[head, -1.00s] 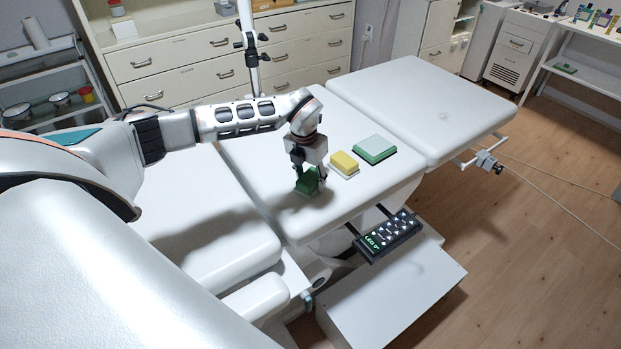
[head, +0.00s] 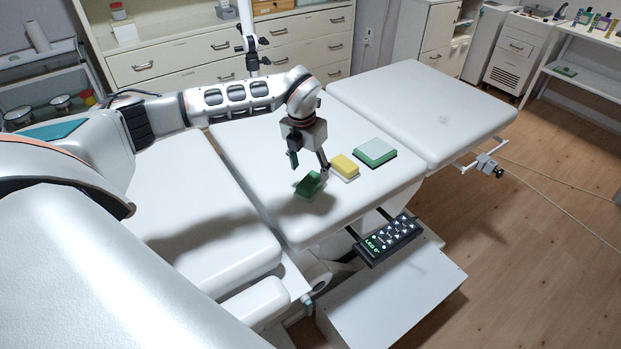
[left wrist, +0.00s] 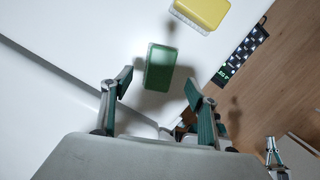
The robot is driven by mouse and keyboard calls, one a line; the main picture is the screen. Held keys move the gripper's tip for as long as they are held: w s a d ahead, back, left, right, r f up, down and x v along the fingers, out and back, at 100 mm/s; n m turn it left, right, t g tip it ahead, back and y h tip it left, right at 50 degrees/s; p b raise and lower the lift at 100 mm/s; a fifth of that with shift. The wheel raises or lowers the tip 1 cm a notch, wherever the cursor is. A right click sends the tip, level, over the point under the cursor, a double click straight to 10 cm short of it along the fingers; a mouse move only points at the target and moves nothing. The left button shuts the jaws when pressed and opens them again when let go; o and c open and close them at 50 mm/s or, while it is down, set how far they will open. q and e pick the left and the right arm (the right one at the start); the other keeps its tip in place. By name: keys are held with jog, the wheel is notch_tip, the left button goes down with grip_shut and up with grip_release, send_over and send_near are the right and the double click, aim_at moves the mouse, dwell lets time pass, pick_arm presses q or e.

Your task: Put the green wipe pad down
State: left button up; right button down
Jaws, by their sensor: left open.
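My left gripper (head: 310,164) is open just above the pad, with one finger to each side and a gap between fingers and pad. In the left wrist view the pad (left wrist: 160,67) lies beyond and between the spread fingertips (left wrist: 158,87), touched by neither. What looks like my right gripper (left wrist: 274,155) shows small at the lower right of the left wrist view; its jaws are too small to judge.
A yellow sponge on a white base (head: 345,166) sits close right of the pad. A green block with a pale top (head: 374,151) lies farther right. A control panel (head: 388,239) sticks out from the couch's front edge. The right cushion (head: 425,110) is bare.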

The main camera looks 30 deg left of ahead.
aim_at(307, 184)
pick_arm(q)
jog(key=r, duration=0.5)
jog(key=shift+s+r, duration=0.3)
jog(key=shift+s, duration=0.1)
jog(key=shift+f, duration=0.1)
